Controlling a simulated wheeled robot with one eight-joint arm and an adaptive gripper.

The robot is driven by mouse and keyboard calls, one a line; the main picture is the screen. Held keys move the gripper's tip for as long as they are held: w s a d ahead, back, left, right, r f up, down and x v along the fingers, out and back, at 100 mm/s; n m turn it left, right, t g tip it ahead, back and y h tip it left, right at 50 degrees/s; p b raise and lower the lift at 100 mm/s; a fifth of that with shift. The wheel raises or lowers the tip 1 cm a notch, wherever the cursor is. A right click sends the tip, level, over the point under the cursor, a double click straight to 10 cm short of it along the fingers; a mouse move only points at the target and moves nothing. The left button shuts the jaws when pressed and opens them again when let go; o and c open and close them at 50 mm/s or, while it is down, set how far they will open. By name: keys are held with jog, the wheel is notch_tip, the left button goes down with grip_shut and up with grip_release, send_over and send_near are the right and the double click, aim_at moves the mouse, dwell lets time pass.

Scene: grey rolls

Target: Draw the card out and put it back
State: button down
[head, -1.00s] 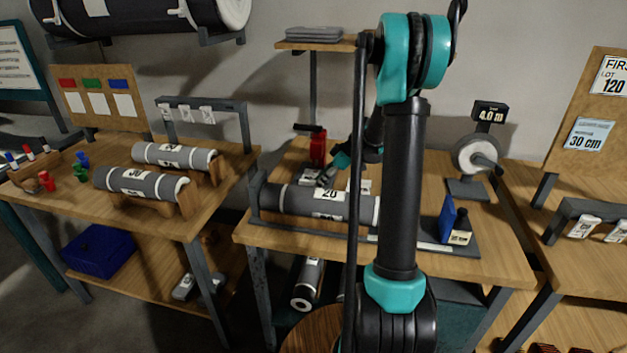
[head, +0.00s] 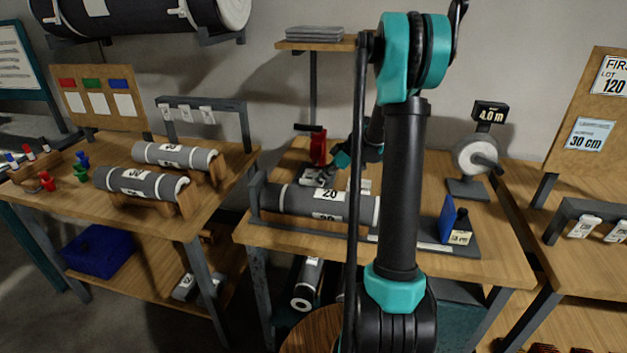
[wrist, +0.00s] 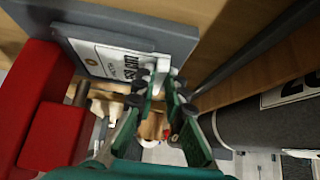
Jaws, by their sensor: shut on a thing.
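A white card (wrist: 112,62) with black print lies against a flat grey holder (wrist: 180,42) in the wrist view. My gripper (wrist: 160,88) is shut at the card's right end, with its green fingers closed around the card's pale edge. The fingertips hide part of that end, and I cannot tell how far the card sits in the holder. In the head view my gripper (head: 328,172) is small, behind the grey roll marked 20 (head: 290,199), and partly hidden by my arm.
A red object (head: 318,148) stands close beside the gripper; it fills the left of the wrist view (wrist: 52,135). The grey roll lies in a cradle in front. A blue block (head: 447,220) and a reel stand (head: 470,160) are to the right.

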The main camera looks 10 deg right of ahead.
jog(key=shift+s+a+r, duration=0.1)
jog(key=shift+s, duration=0.05)
dwell(0.3)
jog(key=shift+s+a+r, duration=0.1)
jog(key=shift+s+a, duration=0.15)
jog(key=shift+s, duration=0.4)
jog(key=shift+s+a+r, duration=0.1)
jog(key=shift+s+a, duration=0.2)
jog(key=shift+s, duration=0.35)
jog(key=shift+s+a, duration=0.25)
jog(key=shift+s, duration=0.4)
jog(key=shift+r, duration=2.45)
jog(key=shift+r, duration=0.1)
